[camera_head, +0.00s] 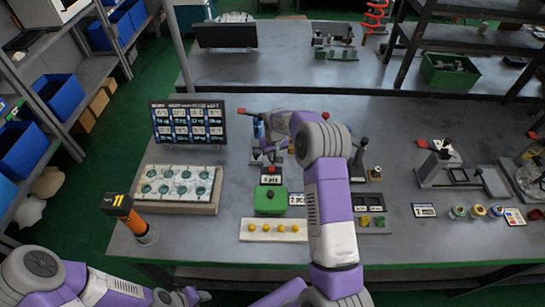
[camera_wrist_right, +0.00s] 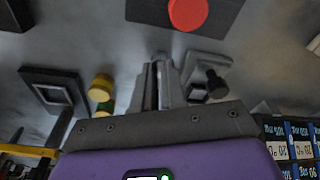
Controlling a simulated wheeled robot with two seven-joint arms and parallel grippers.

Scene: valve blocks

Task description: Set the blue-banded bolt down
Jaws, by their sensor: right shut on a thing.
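My right arm reaches over the middle of the workbench in the head view, its elbow high and its purple wrist (camera_head: 281,122) turned to the left. In the right wrist view my right gripper (camera_wrist_right: 162,82) is shut, its grey fingers close together. The thing in its grip is mostly hidden, and I cannot make out a blue band on it. A yellow piece (camera_wrist_right: 102,85) and a dark knob on a grey block (camera_wrist_right: 212,84) lie on either side of the fingers. My left gripper (camera_head: 190,297) is low at the left; its jaws are unclear.
A pale block with green rings (camera_head: 180,187) stands left of centre before a dark display board (camera_head: 188,122). A green box (camera_head: 270,200) and a strip of yellow knobs (camera_head: 274,230) are nearer. A fixture (camera_head: 455,165) stands at right. Bare bench lies between.

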